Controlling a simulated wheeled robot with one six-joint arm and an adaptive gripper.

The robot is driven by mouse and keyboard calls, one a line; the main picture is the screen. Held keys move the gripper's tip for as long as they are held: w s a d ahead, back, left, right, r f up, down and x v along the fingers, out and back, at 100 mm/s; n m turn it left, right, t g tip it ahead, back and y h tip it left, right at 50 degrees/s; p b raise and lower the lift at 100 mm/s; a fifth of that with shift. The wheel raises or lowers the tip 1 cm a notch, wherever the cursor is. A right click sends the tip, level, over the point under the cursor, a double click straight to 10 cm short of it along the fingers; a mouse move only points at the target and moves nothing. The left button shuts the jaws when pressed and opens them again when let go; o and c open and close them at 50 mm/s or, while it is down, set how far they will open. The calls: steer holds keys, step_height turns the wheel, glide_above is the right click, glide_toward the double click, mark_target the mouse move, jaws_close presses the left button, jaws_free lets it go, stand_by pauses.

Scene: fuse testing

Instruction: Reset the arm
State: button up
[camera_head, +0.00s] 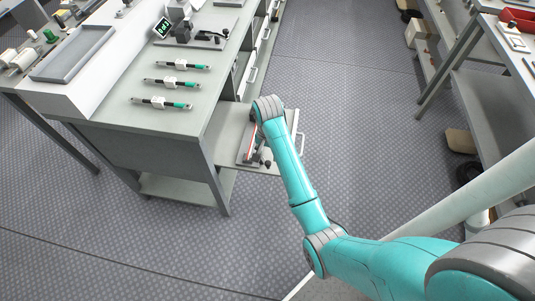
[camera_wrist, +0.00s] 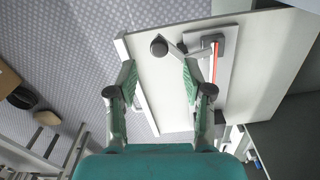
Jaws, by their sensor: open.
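My arm (camera_head: 292,165) is teal with grey joints and reaches out over a pulled-out drawer (camera_head: 228,122) of the grey workbench. In the wrist view my gripper (camera_wrist: 157,65) has two green-padded fingers spread apart with nothing held between them. Beyond the fingers is the pale drawer floor (camera_wrist: 265,60). A device with a red strip (camera_wrist: 214,62) and a black knob on a grey lever (camera_wrist: 160,46) lies there. In the head view the gripper is mostly hidden behind the arm's end, and its distance to the device is hard to tell.
The workbench top (camera_head: 120,115) carries several white-and-green fuse-like rods (camera_head: 168,82), a small screen (camera_head: 162,27) and a grey tray (camera_head: 72,53). A shelf unit (camera_head: 490,100) with a red bin (camera_head: 518,18) stands at the right. The patterned floor (camera_head: 345,85) between them is clear.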

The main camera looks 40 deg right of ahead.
stand_by(0.3)
steer(key=s+a+f+n+t, duration=0.3)
steer(key=s+a+f, duration=0.3)
steer(key=s+f, duration=0.25)
steer(key=s+a+n+t+h, duration=0.1)
steer(key=s+a+n+t, duration=0.3)
steer(key=s, duration=0.5)
steer(key=s+a+r+n+t, duration=0.2)
steer(key=s+a+r+t, duration=0.1)
steer(key=s+r, duration=0.6)
steer(key=s+a+r+n+t+y, duration=0.1)
steer(key=s+a+r+n+t, duration=0.2)
steer(key=s+r, duration=0.7)
step_height(320, 180, up, 6)
steer(key=shift+a+r+t, duration=0.25)
steer(key=shift+a+t, duration=0.3)
steer(key=shift+t, duration=0.45)
